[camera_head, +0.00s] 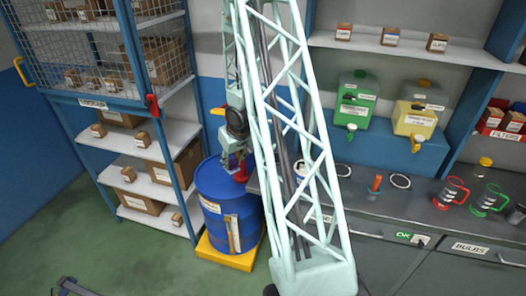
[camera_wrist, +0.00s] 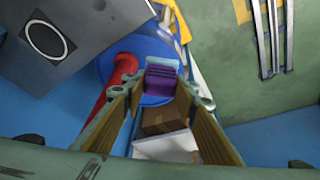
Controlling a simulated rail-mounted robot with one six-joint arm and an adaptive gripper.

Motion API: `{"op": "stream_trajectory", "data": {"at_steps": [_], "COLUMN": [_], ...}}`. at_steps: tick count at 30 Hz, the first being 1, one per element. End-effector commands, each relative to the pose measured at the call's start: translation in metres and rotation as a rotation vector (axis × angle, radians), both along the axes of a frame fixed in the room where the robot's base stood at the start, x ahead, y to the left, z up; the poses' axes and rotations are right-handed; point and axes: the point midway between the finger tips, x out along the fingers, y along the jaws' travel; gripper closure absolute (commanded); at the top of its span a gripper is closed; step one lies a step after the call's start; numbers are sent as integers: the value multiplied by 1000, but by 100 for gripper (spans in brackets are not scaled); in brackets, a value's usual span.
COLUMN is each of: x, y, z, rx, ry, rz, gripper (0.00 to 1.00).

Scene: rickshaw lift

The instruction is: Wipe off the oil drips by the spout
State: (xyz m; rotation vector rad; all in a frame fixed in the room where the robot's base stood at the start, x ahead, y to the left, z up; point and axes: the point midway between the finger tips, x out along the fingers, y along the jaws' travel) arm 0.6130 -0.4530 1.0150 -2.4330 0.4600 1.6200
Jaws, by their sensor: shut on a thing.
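My gripper (camera_head: 235,160) is low over the blue drum (camera_head: 225,207), near a red part (camera_head: 241,173) at the drum's top. In the wrist view my gripper (camera_wrist: 162,94) has a small purple ribbed piece (camera_wrist: 161,79) between its fingertips and is shut on it. The red part (camera_wrist: 122,72) passes just left of the fingers, above the drum's blue top (camera_wrist: 150,55). I cannot make out any oil drips.
The grey counter (camera_head: 415,208) to the right holds red and green measuring jugs (camera_head: 452,192) and rings. Shelves with cardboard boxes (camera_head: 140,203) stand left of the drum. The drum stands on a yellow base (camera_head: 224,258).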

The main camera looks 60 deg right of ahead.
Motion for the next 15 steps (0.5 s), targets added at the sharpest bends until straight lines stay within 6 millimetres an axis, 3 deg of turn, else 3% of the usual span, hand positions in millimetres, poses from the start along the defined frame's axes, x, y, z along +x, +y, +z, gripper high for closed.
{"op": "stream_trajectory", "data": {"at_steps": [6, 15], "x": [-32, -73], "y": [-41, -84], "z": [10, 17], "rx": [6, 16], "ry": [0, -1], "rz": [-40, -82], "gripper": [82, 82]}}
